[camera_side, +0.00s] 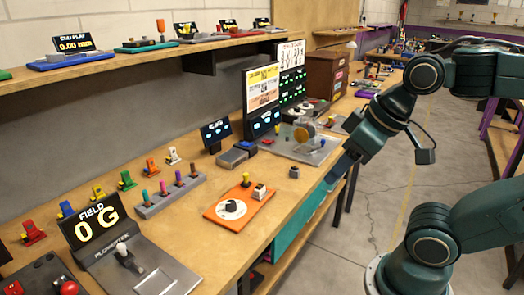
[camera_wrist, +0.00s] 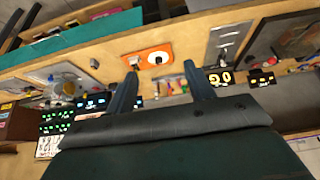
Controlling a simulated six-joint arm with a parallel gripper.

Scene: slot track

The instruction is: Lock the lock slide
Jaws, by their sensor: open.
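My gripper (camera_wrist: 160,72) is open and empty in the wrist view, its two dark fingers spread apart. In the side view my gripper (camera_side: 334,176) hangs near the bench's front edge, right of the orange plate and apart from it. I cannot tell for sure which part is the lock slide. A dark grey block with a blue-grey block (camera_side: 232,158) sits on the bench at mid-picture, a small yellow piece beside it. The orange plate (camera_side: 213,213) carries a white dial with a black knob and small switches; it also shows in the wrist view (camera_wrist: 135,61) beyond the fingers.
A grey bar (camera_side: 170,196) with several coloured pegs lies left of the orange plate. A field meter panel (camera_side: 172,277) with a lever stands at the front left. A grey plate (camera_side: 305,152) with a yellow disc lies at the back. A shelf (camera_side: 120,58) overhangs the rear.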

